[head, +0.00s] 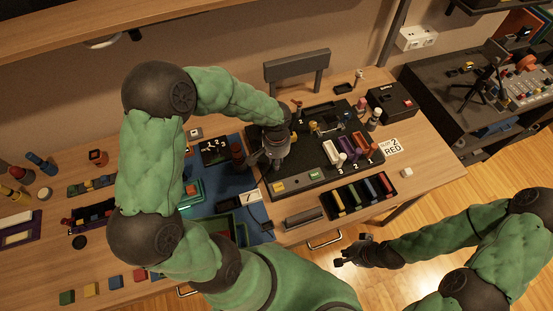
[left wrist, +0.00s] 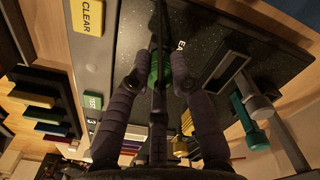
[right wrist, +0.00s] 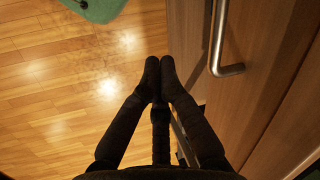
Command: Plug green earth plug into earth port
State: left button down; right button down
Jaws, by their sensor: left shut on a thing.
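The green earth plug (left wrist: 160,68) is between the fingertips of my left gripper (left wrist: 158,70) in the left wrist view, shut on it. A dark panel (left wrist: 215,30) lies beneath, with partly hidden white lettering beginning "EA" beside the plug. The earth port itself is hidden, and I cannot tell whether the plug touches it. In the head view my left gripper (head: 275,162) is low over the left part of the black board (head: 310,170). My right gripper (head: 350,256) is off the table's front edge, empty, its fingertips together in the right wrist view (right wrist: 160,72).
A yellow CLEAR label (left wrist: 87,17) is on the board. A tray of coloured bars (head: 360,195) stands at the front right, and a black box with a red button (head: 392,103) at the back right. A drawer handle (right wrist: 217,50) is near my right gripper.

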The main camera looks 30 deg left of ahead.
pick_arm(q)
jog(key=shift+f, duration=0.2)
jog(key=c, duration=1)
grip_release()
notch_tip(320, 180, up, 12)
jog(key=shift+f, duration=0.1)
